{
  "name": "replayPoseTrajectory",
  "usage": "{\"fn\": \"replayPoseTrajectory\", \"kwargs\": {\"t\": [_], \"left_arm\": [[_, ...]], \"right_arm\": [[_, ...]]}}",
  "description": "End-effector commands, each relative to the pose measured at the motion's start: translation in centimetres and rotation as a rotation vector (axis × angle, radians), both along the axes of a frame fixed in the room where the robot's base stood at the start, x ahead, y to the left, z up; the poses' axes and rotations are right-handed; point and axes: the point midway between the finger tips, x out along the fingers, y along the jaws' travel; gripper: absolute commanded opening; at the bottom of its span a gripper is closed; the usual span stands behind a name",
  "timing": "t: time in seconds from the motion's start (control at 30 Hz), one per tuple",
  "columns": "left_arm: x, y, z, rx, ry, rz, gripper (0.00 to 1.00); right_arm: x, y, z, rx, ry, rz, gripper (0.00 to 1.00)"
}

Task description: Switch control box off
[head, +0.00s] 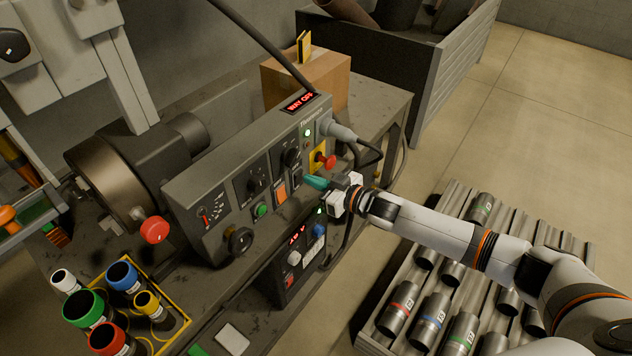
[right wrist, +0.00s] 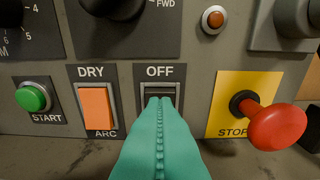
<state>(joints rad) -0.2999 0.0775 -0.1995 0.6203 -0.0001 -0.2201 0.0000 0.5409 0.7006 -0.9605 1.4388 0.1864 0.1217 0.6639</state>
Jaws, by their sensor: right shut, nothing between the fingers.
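The grey control box (head: 230,185) stands on a workbench, with knobs, buttons and a lit red display (head: 299,103) on top that seems to read "WAY OFF". In the right wrist view, a dark rocker switch (right wrist: 160,88) under the label OFF is in the middle of the panel. My right gripper (head: 314,182) has teal fingers, shut and empty. Its fingertips (right wrist: 160,104) are at the lower part of this switch and hide that part and whatever label is below. I cannot tell whether they touch or press it. My left gripper is not in view.
An orange DRY/ARC switch (right wrist: 97,105) and a green START button (right wrist: 33,97) are left of the fingers. A red STOP button (right wrist: 276,126) sticks out close on the right. A cable plug (head: 342,131) juts from the box. A rack of metal cylinders (head: 430,300) lies below my right arm.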

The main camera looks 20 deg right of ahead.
Motion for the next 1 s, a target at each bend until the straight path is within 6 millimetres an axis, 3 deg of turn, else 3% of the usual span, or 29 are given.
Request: {"fn": "replayPoseTrajectory", "kwargs": {"t": [1.0], "left_arm": [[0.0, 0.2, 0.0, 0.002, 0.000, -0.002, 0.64]], "right_arm": [[1.0, 0.8, 0.1, -0.001, 0.002, -0.001, 0.00]]}}
